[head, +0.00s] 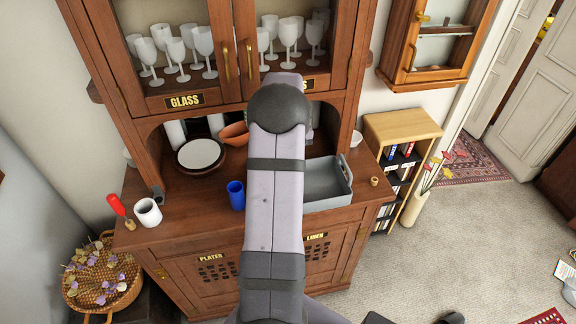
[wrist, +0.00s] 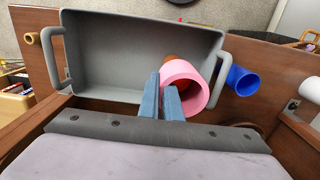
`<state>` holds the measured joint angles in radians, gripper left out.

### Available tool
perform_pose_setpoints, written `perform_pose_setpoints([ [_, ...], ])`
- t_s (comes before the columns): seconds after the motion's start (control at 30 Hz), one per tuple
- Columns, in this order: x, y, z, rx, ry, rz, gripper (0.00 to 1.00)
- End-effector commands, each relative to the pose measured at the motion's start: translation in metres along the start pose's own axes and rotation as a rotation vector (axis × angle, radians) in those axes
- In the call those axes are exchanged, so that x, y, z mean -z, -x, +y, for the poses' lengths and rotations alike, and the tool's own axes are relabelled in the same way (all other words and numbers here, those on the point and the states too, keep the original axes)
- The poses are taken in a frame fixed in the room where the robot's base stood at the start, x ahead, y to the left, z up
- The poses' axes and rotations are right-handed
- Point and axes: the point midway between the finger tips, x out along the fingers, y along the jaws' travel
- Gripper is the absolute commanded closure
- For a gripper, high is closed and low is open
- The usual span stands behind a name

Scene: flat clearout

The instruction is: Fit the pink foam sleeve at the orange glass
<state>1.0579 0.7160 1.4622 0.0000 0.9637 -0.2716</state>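The pink foam sleeve (wrist: 203,97) is in the wrist view, just right of centre, a tilted open tube with its mouth toward the camera. My gripper (wrist: 161,76) has its two blue-grey fingers nearly together at the sleeve's left wall; they appear closed on that wall. An orange patch, likely the orange glass (wrist: 171,60), shows behind the sleeve's upper left edge. Most of it is hidden, so I cannot tell whether the sleeve is around it. In the head view my arm hides the gripper, sleeve and glass.
A grey tray (head: 346,172) with handles lies right of my arm on the sideboard. A blue cup (head: 236,196) stands close left, with a white mug (head: 148,213) and red-handled tool (head: 117,206) farther left. A terracotta bowl (head: 234,138) and plates (head: 200,153) stand behind.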

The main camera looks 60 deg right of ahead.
Motion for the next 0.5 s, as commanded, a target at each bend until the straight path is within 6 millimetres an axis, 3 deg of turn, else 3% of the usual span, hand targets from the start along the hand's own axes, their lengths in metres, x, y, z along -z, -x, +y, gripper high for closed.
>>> perform_pose_setpoints([
  [0.17, -0.0002, -0.005, -0.0001, 0.0, 0.0, -0.001, 1.0],
  [0.2, -0.0001, -0.0039, 0.0, 0.0, 0.0, 0.0, 0.86],
  [0.27, -0.0002, -0.0038, -0.0001, 0.0, 0.0, -0.001, 0.74],
  [0.5, -0.0001, -0.0037, -0.0001, 0.0, 0.0, 0.0, 0.74],
])
